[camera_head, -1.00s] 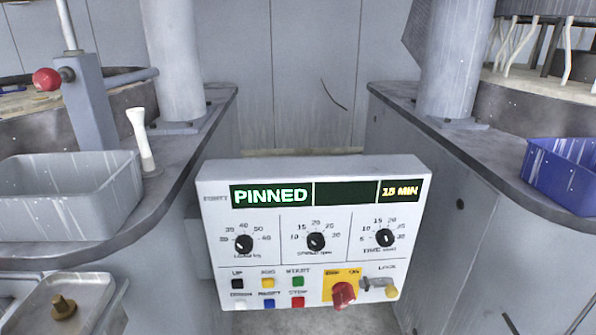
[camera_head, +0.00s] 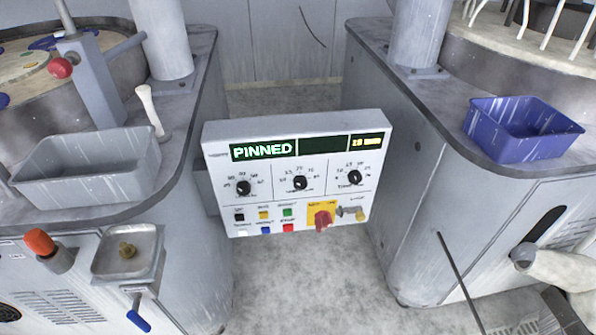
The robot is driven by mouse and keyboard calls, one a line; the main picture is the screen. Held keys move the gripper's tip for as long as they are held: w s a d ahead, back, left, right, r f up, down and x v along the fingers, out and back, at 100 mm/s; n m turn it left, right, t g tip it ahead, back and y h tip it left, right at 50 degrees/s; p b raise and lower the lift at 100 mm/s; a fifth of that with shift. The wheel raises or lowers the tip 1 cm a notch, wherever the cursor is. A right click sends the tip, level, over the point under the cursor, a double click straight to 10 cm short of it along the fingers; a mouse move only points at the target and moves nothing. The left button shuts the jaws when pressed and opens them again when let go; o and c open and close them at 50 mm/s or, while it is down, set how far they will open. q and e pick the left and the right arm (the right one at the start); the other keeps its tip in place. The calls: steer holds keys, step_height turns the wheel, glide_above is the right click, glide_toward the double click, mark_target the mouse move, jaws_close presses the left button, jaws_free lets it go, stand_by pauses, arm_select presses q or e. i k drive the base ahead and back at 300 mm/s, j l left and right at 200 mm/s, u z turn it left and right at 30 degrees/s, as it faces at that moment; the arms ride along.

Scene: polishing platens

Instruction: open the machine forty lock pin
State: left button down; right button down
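A control panel (camera_head: 292,172) stands between two grey machines; its display reads PINNED in green. It has dials, small coloured buttons, a red knob (camera_head: 323,221) on a yellow plate and a small metal lock fitting (camera_head: 351,213) beside it. Its small machine label is too blurred to read. I cannot tell for certain which part is the lock pin. A red ball knob (camera_head: 62,68) sits on a grey post at the left machine, and an orange-capped knob (camera_head: 39,242) is on that machine's front. Neither gripper can be made out.
A grey bin (camera_head: 85,170) and a white pestle-shaped piece (camera_head: 152,110) stand on the left ledge. A small tray (camera_head: 128,252) and a blue-handled lever (camera_head: 138,315) are below. A blue bin (camera_head: 522,130) is on the right ledge. Floor between the machines is clear.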

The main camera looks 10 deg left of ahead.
mark_target(58, 68)
steer(key=u, duration=1.45)
